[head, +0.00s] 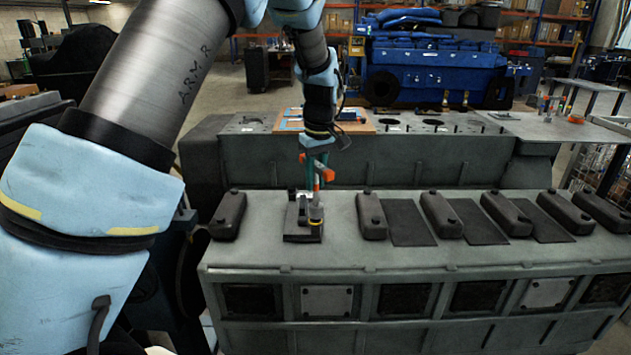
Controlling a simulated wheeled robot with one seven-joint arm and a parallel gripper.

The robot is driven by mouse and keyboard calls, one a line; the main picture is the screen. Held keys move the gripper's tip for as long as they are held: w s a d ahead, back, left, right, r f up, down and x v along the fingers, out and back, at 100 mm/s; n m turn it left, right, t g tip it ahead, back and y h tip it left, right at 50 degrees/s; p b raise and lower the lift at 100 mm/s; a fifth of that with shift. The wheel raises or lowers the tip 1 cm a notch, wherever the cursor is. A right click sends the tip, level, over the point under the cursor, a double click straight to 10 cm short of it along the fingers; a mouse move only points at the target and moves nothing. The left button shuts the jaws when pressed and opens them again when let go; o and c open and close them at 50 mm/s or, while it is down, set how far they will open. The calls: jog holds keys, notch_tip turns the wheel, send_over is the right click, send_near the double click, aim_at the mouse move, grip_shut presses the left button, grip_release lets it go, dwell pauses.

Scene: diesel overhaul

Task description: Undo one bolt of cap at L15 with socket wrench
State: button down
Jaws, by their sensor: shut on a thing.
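My gripper (316,168) hangs at the end of my arm above the grey engine block. It is shut on the socket wrench (316,205), which stands about upright with its lower end over the right side of a dark cap (298,232). This cap sits on the block's top between two long black covers. I cannot tell whether the socket is fully seated on a bolt. A second upright part (291,203) shows on the cap's left side. No L15 label is readable.
Long black covers (371,217) and flat dark plates (410,222) line the grey block's top (335,200). Behind lies another grey engine (430,160) with a wooden board (355,122) on top. A blue engine (430,70) stands farther back. A grey table (550,127) is at right.

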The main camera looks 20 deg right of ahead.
jog(key=m, duration=0.6)
jog(key=shift+h, duration=0.4)
jog(key=m, duration=0.6)
jog(key=shift+g, duration=0.3)
jog(key=shift+w+d+r, duration=0.1)
